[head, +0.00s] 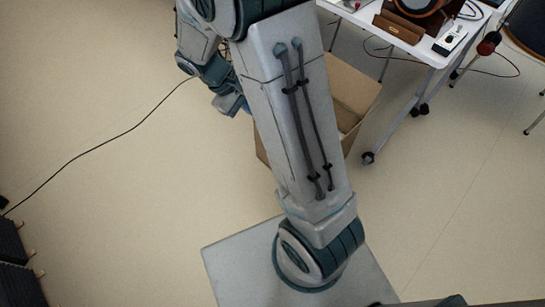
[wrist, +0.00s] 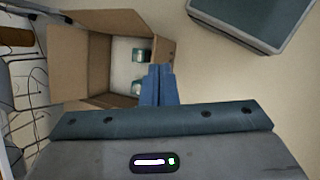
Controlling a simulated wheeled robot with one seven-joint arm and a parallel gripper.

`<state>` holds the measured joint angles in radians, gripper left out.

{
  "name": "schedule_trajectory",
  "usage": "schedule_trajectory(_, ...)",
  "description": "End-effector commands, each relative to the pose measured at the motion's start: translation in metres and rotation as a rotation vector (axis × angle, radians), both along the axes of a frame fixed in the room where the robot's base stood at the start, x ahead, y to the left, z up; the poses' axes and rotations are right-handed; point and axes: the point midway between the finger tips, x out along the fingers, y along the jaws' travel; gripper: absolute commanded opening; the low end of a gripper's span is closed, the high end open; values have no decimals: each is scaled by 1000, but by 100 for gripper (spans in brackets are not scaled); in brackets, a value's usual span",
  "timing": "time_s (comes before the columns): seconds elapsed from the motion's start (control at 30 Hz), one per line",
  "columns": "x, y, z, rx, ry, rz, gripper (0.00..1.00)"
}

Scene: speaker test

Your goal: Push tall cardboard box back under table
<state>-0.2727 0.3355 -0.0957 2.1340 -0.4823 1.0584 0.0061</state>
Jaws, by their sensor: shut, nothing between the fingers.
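The open cardboard box (head: 352,92) stands on the floor in the head view, partly hidden behind my arm. It is just left of and partly below the near end of the white table (head: 424,50). In the wrist view the box (wrist: 80,50) is at upper left with its flaps open, and two small teal-labelled items show inside. My gripper (wrist: 158,72) is shut and empty, its blue fingers together over the box's near right side. In the head view my gripper (head: 238,104) is left of the box. I cannot tell whether it touches the box.
A caster (head: 368,158) on the table's leg stands right of the box. A brown device (head: 411,18) and a power strip (head: 450,38) are on the table. A black cable (head: 105,142) crosses the floor at left. Black cases (head: 15,265) stand at lower left. Floor left of the box is mostly clear.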

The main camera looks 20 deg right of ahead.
Motion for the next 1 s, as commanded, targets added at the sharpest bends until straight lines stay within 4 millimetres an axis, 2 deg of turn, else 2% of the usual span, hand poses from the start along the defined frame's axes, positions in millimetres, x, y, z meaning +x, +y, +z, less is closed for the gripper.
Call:
schedule_trajectory(0.03, 8, 1, -35, -41, 45, 39, 0)
schedule_trajectory(0.27, 38, 0, -137, -229, 205, 217, 0)
schedule_trajectory(0.5, 62, 2, -249, -438, 358, 422, 0)
schedule_trajectory(0.8, 79, 5, -394, -713, 523, 700, 0)
schedule_trajectory(1.0, 81, 7, -480, -880, 606, 880, 0)
